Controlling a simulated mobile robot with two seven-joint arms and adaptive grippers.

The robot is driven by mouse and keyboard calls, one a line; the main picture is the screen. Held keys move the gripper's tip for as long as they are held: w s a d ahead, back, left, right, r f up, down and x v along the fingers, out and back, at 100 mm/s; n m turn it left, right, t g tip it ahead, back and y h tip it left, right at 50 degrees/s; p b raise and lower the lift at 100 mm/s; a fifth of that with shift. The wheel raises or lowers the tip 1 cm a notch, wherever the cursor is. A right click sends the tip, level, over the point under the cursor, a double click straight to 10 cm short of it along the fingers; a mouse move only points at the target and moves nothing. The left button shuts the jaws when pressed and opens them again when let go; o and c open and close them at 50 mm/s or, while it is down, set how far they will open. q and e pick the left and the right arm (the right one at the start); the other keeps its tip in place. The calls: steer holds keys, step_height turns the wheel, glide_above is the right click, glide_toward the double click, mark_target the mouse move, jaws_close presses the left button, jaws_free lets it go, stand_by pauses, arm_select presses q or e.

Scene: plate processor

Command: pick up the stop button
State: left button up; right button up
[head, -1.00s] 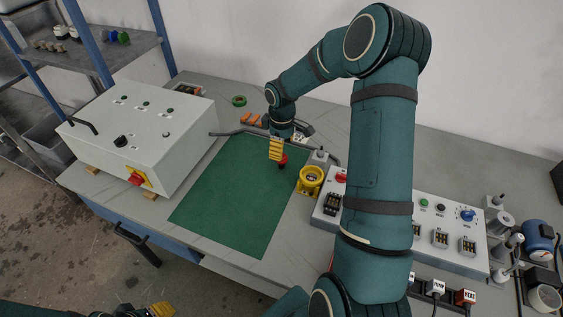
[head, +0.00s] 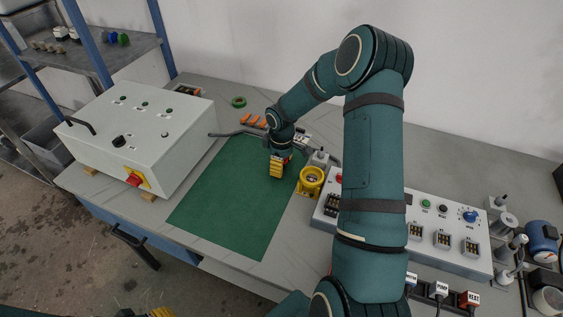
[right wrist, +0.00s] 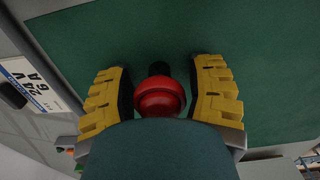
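The stop button (right wrist: 160,97) has a round red head and a black stem end. It shows in the right wrist view between the two yellow fingers of my right gripper (right wrist: 162,92), with a narrow gap on each side. The right gripper is open around it, over the green mat. In the head view the right gripper (head: 277,170) points down at the mat's right part and hides most of the button. Of my left gripper (head: 162,313), only a yellow finger piece shows at the bottom edge; its opening cannot be judged.
A yellow ring-shaped holder (head: 311,180) stands just right of the mat (head: 225,205). A grey control panel (head: 455,243) with knobs lies farther right. A large white control box (head: 140,135) stands left. Orange pieces (head: 252,120) lie behind. The mat's front is clear.

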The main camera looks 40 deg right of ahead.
jaws_close()
